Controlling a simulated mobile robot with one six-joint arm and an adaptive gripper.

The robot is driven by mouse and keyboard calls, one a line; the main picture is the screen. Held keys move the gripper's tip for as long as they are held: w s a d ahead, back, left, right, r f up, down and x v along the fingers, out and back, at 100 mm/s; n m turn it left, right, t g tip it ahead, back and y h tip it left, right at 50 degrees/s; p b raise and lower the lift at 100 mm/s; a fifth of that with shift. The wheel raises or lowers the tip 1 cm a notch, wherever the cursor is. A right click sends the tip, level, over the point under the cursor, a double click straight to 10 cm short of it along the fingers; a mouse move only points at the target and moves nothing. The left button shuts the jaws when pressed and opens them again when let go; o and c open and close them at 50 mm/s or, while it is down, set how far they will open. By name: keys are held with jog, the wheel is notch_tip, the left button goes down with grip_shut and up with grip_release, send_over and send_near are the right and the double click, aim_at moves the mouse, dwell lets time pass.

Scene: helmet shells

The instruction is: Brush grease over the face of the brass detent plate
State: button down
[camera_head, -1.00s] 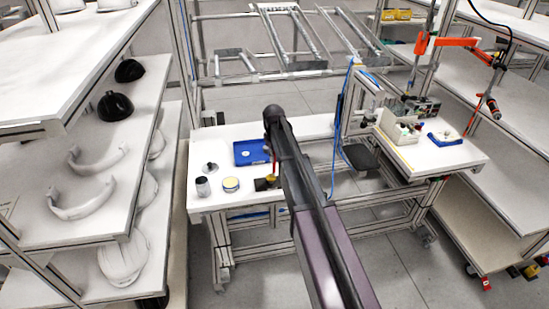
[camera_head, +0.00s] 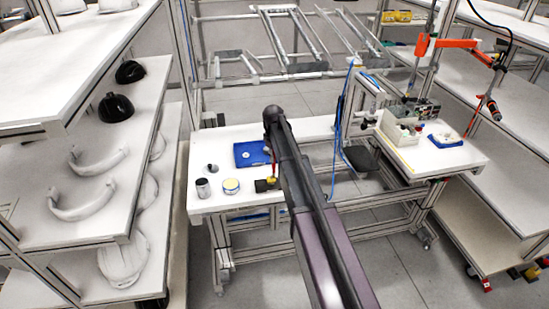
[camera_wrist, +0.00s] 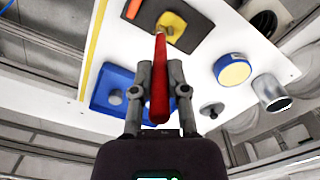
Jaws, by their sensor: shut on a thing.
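My gripper (camera_wrist: 158,92) is shut on the red handle of a brush (camera_wrist: 159,85), which points away from the wrist. The brush's far end overlaps the yellow brass detent plate (camera_wrist: 174,24) in the wrist view; I cannot tell whether it touches. The plate lies on a dark mat (camera_wrist: 196,38) on the white bench. In the head view the red handle (camera_head: 275,167) shows beside my arm, above the dark mat (camera_head: 261,186). The fingers themselves are mostly hidden there. A round tin with a yellow face (camera_wrist: 233,70) and blue rim stands near the mat.
A blue tray (camera_head: 249,153) lies behind the mat. Shelves with helmet shells (camera_head: 117,107) stand to the left.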

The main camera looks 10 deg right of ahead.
jog(key=shift+w+a, duration=0.4)
jog(key=shift+a, duration=0.25)
dwell(0.8)
jog(key=shift+s+a, duration=0.45)
jog(key=shift+a, duration=0.2)
dwell(1.1)
jog(key=shift+s, duration=0.65)
dwell(0.6)
jog(key=shift+s+d, duration=0.2)
jog(key=shift+d, duration=0.1)
dwell(0.5)
jog(key=shift+s+d, duration=0.1)
jog(key=shift+d, duration=0.25)
dwell(0.5)
jog(key=shift+r, duration=0.1)
notch_tip(320, 180, up, 7)
jog(key=p, duration=0.7)
dwell(0.6)
